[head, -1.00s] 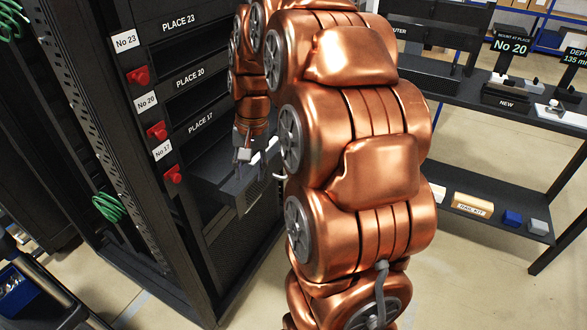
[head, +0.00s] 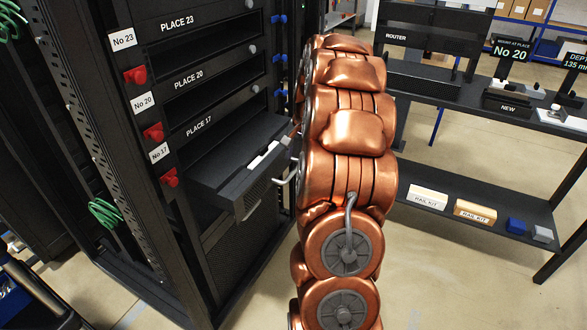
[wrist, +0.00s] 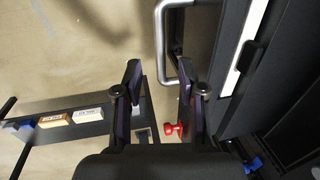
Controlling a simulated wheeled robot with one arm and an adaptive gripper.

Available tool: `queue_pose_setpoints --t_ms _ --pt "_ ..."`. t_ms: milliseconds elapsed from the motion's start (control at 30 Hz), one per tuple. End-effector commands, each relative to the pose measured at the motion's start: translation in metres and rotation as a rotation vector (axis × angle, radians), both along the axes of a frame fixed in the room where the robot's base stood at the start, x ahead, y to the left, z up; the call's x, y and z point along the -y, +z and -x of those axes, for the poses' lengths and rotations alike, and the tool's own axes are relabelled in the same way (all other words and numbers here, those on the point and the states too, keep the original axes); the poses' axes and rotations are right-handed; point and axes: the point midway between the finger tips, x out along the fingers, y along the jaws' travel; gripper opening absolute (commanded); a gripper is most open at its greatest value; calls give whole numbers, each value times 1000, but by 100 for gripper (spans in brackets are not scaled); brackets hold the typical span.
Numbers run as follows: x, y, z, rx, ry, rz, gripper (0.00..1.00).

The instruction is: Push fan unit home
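A dark unit (head: 225,180), which I take to be the fan unit, sticks out of the rack at the PLACE 17 level. It has a white strip on top and a grey handle (head: 288,170) on its front. In the wrist view the unit (wrist: 236,70) is at the right, with its handle (wrist: 160,45) ahead of the fingers. My gripper (wrist: 161,88) is open, its two dark fingers apart with nothing held between them. The handle seems beyond the fingertips; I cannot tell the exact gap.
The rack (head: 110,150) has red knobs (head: 153,132) on its left post and blue parts on its right. PLACE 20 and PLACE 23 are dark slots above. A bench (head: 470,105) with a lower shelf holding rail kits (head: 428,197) stands at right. Floor between is clear.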

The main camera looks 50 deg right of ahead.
Motion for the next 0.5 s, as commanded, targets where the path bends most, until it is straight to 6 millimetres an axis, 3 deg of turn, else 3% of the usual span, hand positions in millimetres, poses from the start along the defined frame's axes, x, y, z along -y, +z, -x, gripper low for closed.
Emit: queue_pose_setpoints --t_ms 300,500 --pt "-3 -43 -8 -3 2 -2 40" --pt "-4 -53 -10 0 1 0 40"
